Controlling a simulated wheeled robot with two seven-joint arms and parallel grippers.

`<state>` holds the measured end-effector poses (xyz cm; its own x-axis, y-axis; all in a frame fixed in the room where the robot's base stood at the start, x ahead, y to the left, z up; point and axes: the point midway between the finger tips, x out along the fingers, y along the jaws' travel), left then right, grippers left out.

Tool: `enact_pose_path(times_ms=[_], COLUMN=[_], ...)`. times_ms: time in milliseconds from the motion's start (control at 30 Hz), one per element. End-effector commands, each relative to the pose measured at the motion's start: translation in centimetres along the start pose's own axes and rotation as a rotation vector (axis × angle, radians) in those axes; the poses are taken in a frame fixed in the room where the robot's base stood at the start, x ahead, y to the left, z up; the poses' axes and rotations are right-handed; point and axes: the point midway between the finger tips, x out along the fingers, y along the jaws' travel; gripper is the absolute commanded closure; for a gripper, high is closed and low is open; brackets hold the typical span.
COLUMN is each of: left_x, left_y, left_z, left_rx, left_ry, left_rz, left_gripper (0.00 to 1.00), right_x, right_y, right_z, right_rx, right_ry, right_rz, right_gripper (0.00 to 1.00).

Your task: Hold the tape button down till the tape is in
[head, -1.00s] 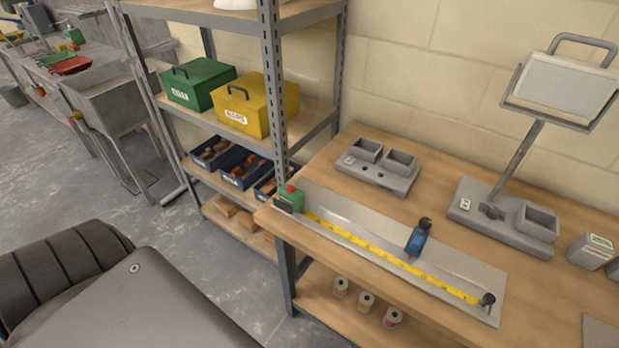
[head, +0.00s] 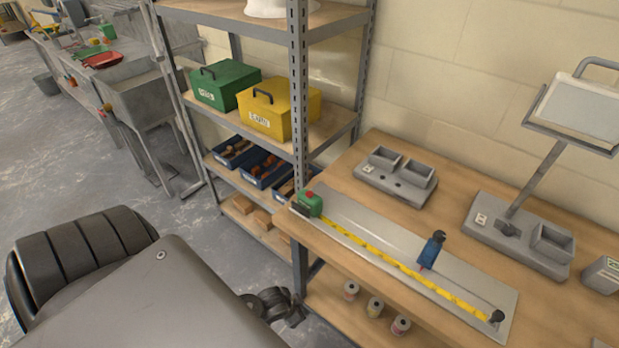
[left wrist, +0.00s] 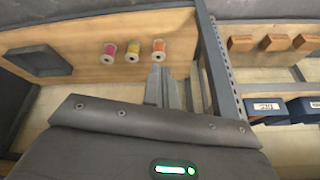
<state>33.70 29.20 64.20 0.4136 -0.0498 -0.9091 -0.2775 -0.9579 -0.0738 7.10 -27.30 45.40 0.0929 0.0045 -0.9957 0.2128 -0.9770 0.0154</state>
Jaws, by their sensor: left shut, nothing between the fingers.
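The tape measure, a green case (head: 312,204) with a red button (head: 310,194) on top, sits at the left end of a grey plate (head: 345,212) on the bench. Its yellow tape (head: 395,262) is drawn out along the plate to a dark post (head: 497,316) at the right end. A blue piece (head: 432,251) with a dark top stands by the tape. My left gripper (head: 292,312) is low by the bench's left front leg, below the tape and apart from it. In the left wrist view its fingers (left wrist: 165,82) are together and empty. My right gripper is not in view.
The wooden bench (head: 440,185) has a lower shelf with several spools (head: 375,307), also seen in the left wrist view (left wrist: 133,51). A metal shelf rack (head: 300,100) stands against the bench's left end. Grey trays (head: 395,180) and a scale (head: 520,235) stand behind the plate.

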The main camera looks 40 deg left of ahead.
Motion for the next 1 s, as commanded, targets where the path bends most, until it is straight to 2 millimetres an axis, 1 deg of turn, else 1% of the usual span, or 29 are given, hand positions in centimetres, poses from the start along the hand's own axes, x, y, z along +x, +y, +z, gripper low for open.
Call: enact_pose_path(times_ms=[33,67,100,167,200,300,400,467,500,567,633,667,700,800,867,900,967,1000], left_x=[-2.6,-4.1,-6.1,-9.2,-11.3,-15.8,-19.4,-21.4,-22.2,-23.8,-25.8,-26.3,-26.3,-27.4,-28.2,-28.9,-29.9,-30.7], left_y=[-0.7,-1.0,-1.3,-1.7,-1.8,-2.0,-2.1,-2.0,-2.5,-2.9,-3.2,-3.6,-4.6,-6.7,-8.1,-9.2,-11.0,-12.3], left_z=[-3.0,-4.6,-6.5,-9.2,-10.7,-13.5,-15.2,-16.1,-17.1,-18.6,-20.3,-21.2,-22.8,-26.3,-27.9,-28.8,-29.8,-30.2], left_rx=[0.023,0.036,0.055,0.083,0.103,0.142,0.173,0.189,0.216,0.257,0.308,0.338,0.393,0.534,0.613,0.661,0.725,0.761], left_ry=[0.040,0.059,0.085,0.122,0.147,0.195,0.233,0.254,0.281,0.323,0.374,0.399,0.436,0.516,0.542,0.550,0.544,0.530], left_rz=[-0.010,-0.016,-0.025,-0.040,-0.050,-0.076,-0.099,-0.112,-0.124,-0.137,-0.153,-0.160,-0.164,-0.152,-0.136,-0.124,-0.103,-0.090], left_gripper=[1.00,1.00,1.00,1.00,1.00,1.00,1.00,1.00,1.00,1.00,1.00,1.00,1.00,1.00,1.00,1.00,1.00,1.00], right_x=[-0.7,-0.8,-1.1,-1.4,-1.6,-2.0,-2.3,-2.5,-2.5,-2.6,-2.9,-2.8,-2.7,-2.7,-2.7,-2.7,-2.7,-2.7], right_y=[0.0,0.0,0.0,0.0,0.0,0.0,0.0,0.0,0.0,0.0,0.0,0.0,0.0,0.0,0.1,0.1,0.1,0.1], right_z=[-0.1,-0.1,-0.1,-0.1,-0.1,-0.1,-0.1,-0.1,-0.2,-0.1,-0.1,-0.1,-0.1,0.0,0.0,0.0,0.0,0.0], right_rx=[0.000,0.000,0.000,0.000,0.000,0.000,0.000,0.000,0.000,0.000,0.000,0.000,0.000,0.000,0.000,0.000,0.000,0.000], right_ry=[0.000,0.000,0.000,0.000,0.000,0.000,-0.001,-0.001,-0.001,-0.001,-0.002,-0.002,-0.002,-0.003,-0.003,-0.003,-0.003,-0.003], right_rz=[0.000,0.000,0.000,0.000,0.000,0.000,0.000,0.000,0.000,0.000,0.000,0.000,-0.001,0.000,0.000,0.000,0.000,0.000], right_gripper=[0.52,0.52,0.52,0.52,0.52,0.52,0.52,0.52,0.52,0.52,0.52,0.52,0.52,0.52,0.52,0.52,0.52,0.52])
